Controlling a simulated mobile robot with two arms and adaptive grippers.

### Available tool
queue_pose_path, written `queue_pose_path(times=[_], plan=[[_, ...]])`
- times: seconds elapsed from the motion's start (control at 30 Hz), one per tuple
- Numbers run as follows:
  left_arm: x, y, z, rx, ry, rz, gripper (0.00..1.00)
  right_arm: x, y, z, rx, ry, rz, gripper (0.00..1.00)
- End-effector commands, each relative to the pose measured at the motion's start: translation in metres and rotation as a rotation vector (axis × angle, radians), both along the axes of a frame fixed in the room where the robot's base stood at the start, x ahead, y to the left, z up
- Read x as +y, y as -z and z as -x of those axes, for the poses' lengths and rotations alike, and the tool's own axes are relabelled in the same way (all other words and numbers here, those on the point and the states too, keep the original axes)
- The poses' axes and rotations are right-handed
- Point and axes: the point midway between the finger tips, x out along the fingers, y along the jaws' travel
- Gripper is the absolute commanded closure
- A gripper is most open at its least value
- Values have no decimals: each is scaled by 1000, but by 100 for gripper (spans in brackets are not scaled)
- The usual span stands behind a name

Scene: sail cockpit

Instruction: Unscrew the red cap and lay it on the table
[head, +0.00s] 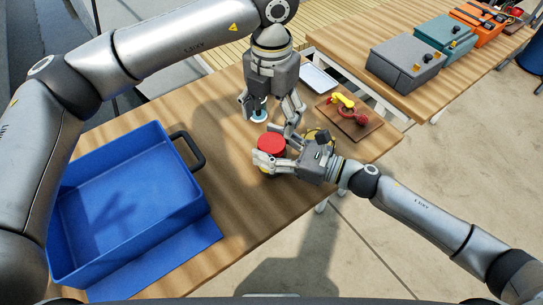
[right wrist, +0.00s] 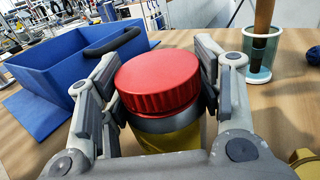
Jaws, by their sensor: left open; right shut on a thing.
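The red cap (head: 271,144) sits on top of a yellow jar with a grey band below the cap; it also shows in the right wrist view (right wrist: 158,82). The yellow jar (right wrist: 172,138) stands upright on the table, mostly hidden under the cap and behind my gripper. My right gripper (head: 268,160) is shut on the jar from the side, its pads on both sides close to the cap's rim. My left gripper (head: 268,122) points down, open and empty, above and behind the cap, apart from it. The wooden table (head: 225,115) has bare room left of the jar.
A blue crate (head: 135,150) with a dark handle stands at left on a blue mat (head: 180,255). A teal cup (right wrist: 262,70) stands behind the jar. A brown board (head: 360,128) with red and yellow items and a white tray (head: 318,78) lie farther back.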

Motion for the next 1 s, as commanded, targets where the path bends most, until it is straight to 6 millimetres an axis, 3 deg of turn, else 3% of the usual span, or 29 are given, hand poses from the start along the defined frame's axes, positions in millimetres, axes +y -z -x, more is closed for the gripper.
queue_pose_path(times=[0.1,0.27,1.0], plan=[[0,0,0,0,21,0,36,0,0,0,0,0,0,100],[0,0,0,0,156,0,36,0,0,0,0,0,0,100],[0,0,0,-1,1439,-1,36,0,0,0,0,0,1,100]])
